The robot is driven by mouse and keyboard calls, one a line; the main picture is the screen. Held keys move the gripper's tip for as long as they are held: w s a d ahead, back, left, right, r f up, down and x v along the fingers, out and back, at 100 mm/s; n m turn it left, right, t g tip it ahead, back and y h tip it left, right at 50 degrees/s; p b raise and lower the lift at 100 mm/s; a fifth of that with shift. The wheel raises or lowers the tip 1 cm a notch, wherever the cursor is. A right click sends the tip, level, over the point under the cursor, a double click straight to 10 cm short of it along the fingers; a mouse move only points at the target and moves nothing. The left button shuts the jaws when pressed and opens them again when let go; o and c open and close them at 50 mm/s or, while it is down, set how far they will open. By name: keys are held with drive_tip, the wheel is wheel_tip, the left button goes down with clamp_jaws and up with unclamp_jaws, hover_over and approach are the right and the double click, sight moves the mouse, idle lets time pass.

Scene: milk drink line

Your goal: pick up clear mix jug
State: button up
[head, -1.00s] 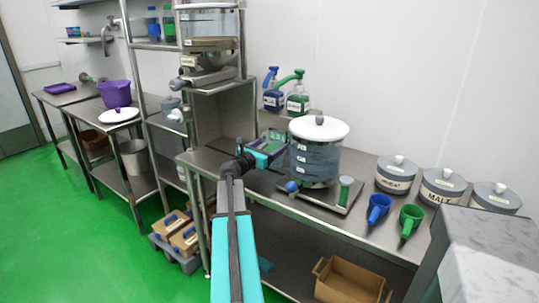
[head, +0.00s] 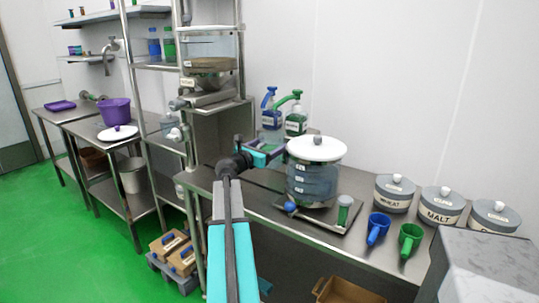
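A large clear vessel with a white lid (head: 312,183) stands upright on a flat metal tray on the steel bench; it appears to be the clear mix jug. It has small pale labels on its side and looks grey-blue through the wall. My gripper (head: 271,151), with teal fingers, is just left of the vessel at about lid height in the picture. Its fingertips are small and partly hidden near the lid's edge, so I cannot tell whether they are apart or touch the vessel. Nothing is visibly held.
Blue and green pump bottles (head: 295,122) stand behind the gripper. A green-capped cylinder (head: 344,209) and a blue ball (head: 290,206) are on the tray (head: 322,219). Blue (head: 377,228) and green (head: 410,238) scoops and lidded grey jars (head: 394,195) stand to the right. A shelf rack rises left.

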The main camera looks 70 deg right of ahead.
drive_tip(key=shift+r, duration=0.9)
